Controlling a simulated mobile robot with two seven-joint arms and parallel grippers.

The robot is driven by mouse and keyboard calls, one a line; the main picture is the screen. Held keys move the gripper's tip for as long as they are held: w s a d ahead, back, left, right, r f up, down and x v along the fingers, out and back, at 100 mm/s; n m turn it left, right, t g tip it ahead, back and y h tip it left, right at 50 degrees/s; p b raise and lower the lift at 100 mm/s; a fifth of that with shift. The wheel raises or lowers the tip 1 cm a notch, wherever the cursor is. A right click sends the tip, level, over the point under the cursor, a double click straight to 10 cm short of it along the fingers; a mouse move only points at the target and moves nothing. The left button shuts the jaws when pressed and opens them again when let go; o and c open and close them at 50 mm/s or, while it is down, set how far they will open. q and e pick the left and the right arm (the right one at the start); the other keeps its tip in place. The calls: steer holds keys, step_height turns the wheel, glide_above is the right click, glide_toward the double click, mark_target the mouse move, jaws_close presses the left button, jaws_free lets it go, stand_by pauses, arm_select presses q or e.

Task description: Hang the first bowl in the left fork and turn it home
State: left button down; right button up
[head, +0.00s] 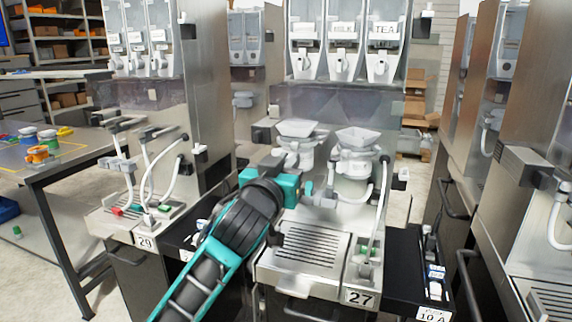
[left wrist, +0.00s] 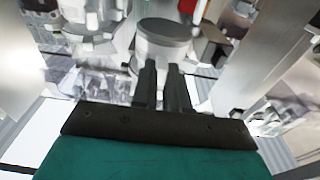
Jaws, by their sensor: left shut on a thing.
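Two white bowls with square funnel tops are at the front of the middle machine: the left bowl (head: 299,152) and the right bowl (head: 356,172). My left gripper (head: 306,188) reaches in from the left, low beside the left bowl. In the left wrist view its fingers (left wrist: 162,88) are close together, against a pale round part with a grey flat top (left wrist: 165,38). I take this part to belong to the left bowl; the exact grip is hidden. The left fork is not clearly visible behind the bowls. My right gripper is not in view.
A slotted drip tray (head: 310,246) lies below the bowls, with a curved grey hose (head: 382,205) at its right. Canisters (head: 343,55) stand above. Another machine with hoses (head: 150,170) stands left, and a table (head: 70,160) with small coloured parts is farther left.

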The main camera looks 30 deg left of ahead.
mark_target(292, 153)
arm_select(q)
steer(key=shift+x, duration=1.15)
steer(key=shift+w, duration=0.1)
steer(key=shift+x, duration=1.4)
steer(key=shift+f, duration=0.2)
steer(key=shift+p, duration=0.4)
steer(key=shift+f, duration=0.1)
steer(key=shift+a, duration=0.15)
steer(key=shift+a+m+h+p, duration=0.25)
steer(key=shift+m+h+p, duration=0.3)
steer(key=shift+h, duration=0.25)
steer(key=shift+a+m+h, duration=0.2)
steer(key=shift+m+h, duration=0.15)
steer(key=shift+h, duration=0.25)
